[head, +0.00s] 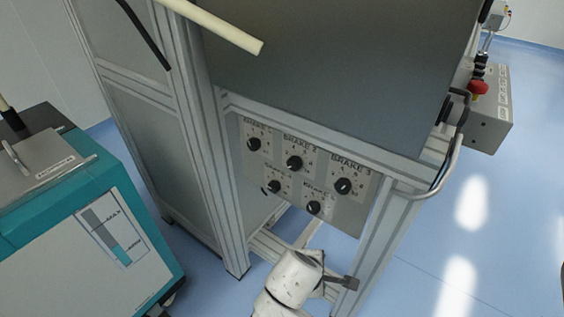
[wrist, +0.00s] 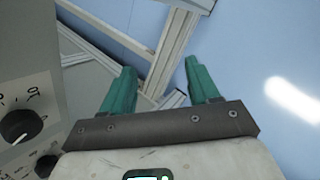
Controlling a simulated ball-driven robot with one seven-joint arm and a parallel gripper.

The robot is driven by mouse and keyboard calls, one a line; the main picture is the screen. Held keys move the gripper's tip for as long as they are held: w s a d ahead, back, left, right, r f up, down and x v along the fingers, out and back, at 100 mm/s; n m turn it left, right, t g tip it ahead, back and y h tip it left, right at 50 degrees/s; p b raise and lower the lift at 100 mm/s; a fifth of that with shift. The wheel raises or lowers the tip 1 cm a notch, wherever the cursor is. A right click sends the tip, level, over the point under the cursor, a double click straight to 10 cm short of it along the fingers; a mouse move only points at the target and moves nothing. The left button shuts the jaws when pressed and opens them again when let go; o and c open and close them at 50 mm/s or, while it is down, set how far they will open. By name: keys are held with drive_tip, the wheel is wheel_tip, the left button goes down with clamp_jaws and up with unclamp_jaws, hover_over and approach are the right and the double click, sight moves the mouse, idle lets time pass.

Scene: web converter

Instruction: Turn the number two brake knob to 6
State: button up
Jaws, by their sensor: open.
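The brake 2 knob (head: 294,163) is a black round knob in the middle of the top row on a grey panel (head: 345,217). Its pointer setting is too small to read. The brake 1 knob (head: 254,144) is to its left and the brake 3 knob (head: 343,186) to its right. My gripper (head: 352,283) is below and to the right of the panel, apart from the knobs. In the wrist view my gripper (wrist: 163,88) has two green fingers spread apart with nothing between them. A black knob (wrist: 21,125) with a dial shows at the left there; which one is unclear.
Two lower knobs (head: 274,187) sit under the brake row. An aluminium frame (head: 374,240) surrounds the panel. A curved metal handle (head: 447,172) and a box with a red button (head: 478,88) are at the right. A teal cabinet (head: 90,220) stands at left. Blue floor is clear at right.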

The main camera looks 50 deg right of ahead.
drive_tip(key=w+r+n+h+p, duration=0.3)
drive_tip(key=w+r+n+h, duration=0.4)
drive_tip(key=r, duration=0.4)
drive_tip(key=n+h+p, duration=0.2)
drive_tip(key=n+h, duration=0.2)
drive_tip(key=n, duration=0.1)
approach(292, 165)
drive_tip(key=d+b, duration=0.1)
drive_tip(key=d, duration=0.8)
drive_tip(key=shift+d+f+b, duration=0.1)
drive_tip(key=shift+f+b, duration=0.05)
drive_tip(key=shift+b, duration=0.15)
drive_tip(key=c, duration=1)
drive_tip(key=shift+c, duration=0.2)
